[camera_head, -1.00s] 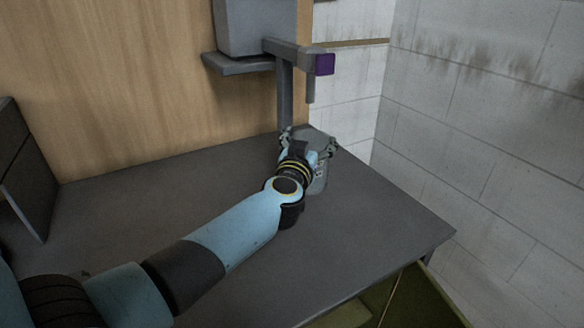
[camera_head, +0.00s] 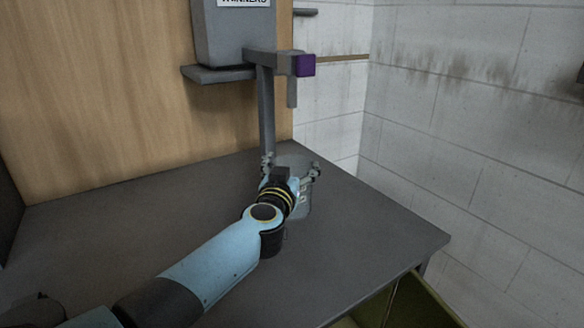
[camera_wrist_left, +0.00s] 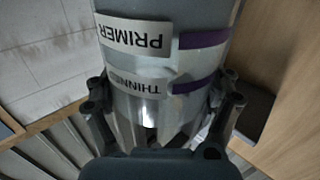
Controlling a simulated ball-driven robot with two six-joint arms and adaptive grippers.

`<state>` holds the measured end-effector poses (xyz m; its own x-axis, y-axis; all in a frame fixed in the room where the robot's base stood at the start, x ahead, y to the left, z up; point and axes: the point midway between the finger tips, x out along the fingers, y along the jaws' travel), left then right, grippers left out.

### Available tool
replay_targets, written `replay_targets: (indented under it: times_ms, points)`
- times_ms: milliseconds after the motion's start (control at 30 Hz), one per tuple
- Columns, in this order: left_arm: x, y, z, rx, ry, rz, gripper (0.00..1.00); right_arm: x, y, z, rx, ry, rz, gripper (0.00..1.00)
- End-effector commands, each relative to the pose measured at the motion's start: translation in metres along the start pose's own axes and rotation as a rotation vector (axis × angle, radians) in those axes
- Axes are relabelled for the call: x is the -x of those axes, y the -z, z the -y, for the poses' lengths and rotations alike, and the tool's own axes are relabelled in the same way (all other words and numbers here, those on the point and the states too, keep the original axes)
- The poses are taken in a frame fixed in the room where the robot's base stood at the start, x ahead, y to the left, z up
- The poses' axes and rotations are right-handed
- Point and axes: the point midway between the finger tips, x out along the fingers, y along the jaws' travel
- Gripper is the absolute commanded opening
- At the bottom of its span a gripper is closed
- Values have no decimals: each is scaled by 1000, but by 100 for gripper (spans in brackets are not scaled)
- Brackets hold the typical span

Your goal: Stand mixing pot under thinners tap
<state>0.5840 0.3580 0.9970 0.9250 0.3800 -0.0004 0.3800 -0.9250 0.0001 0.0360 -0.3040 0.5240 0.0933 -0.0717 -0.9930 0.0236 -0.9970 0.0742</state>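The mixing pot (camera_head: 298,200) is a grey, see-through-looking vessel near the back right of the bench. In the left wrist view the pot (camera_wrist_left: 160,70) carries PRIMER and THINN… labels with purple bands. My left gripper (camera_head: 291,169) has a finger on each side of the pot, apparently touching it; the wrist view shows both fingers (camera_wrist_left: 165,100) against its sides. I cannot tell whether its base touches the bench. The thinners tap (camera_head: 292,92) has a purple block (camera_head: 305,65) and a spout pointing down, above the pot in the picture. My right gripper is out of view.
The grey bench top (camera_head: 130,225) is clear around my arm. A post (camera_head: 266,115) stands behind the pot, below the thinners tank (camera_head: 230,35). The bench ends at the right, with a green container (camera_head: 425,300) below and a block wall (camera_head: 460,130) beyond.

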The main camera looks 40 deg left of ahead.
Motion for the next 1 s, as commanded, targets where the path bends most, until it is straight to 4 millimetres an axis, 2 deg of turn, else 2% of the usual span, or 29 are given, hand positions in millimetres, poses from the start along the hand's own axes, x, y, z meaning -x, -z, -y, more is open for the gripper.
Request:
replay_targets:
  times_ms: [33, 100, 467, 567, 800, 1000]
  points:
    - [0, 0, 0, 0, 0, 0, 91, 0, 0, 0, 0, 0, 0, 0]
    - [0, 0, 0, 0, 0, 0, 100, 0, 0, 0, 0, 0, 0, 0]
    - [4, 2, 0, 0, 0, 2, 100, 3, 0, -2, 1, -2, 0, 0]
    - [20, 2, 0, 0, 0, 4, 100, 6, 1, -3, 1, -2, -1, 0]
    - [75, 2, 0, 2, 1, 4, 100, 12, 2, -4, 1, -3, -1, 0]
    - [108, 2, 0, 2, 2, 2, 100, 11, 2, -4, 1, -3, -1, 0]
